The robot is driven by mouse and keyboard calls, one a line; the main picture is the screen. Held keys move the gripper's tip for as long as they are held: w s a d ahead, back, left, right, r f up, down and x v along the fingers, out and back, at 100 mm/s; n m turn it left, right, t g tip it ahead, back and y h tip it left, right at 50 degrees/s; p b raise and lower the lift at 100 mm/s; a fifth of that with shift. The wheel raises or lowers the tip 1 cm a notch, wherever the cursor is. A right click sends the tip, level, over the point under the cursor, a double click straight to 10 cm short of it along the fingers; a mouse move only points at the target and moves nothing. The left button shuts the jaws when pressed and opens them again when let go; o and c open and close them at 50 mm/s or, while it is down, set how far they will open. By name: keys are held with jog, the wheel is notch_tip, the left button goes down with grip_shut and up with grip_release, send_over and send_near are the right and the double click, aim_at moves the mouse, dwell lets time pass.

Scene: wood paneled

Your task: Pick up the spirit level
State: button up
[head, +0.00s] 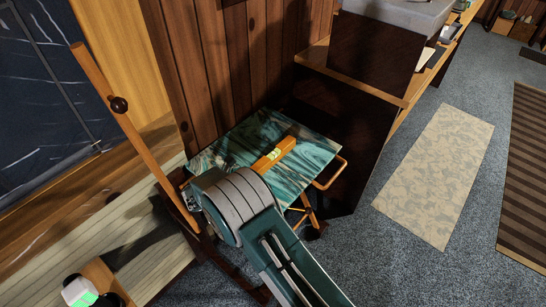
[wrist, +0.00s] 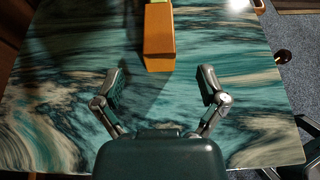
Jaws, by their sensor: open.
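The spirit level (head: 272,153) is an orange bar with a yellow-green part, lying on a small table with a green marbled top (head: 313,160). In the wrist view, the near end of the spirit level (wrist: 159,40) shows at the top centre, and its far part is cut off by the frame edge. My gripper (wrist: 161,82) is open and empty over the marbled top (wrist: 60,100). Its two fingers are spread to either side, and the level's near end lies just beyond the gap between them. In the head view, my arm hides the gripper.
A wooden post with a dark knob (head: 118,104) stands left of the table. A dark wooden cabinet (head: 345,140) stands close behind it on the right. A beige rug (head: 436,180) and a striped rug (head: 525,170) lie on blue-grey carpet, with open floor between them.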

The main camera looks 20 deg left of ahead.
aim_at(264, 163)
jog(key=x, duration=0.7)
jog(key=shift+w, duration=0.2)
grip_shut()
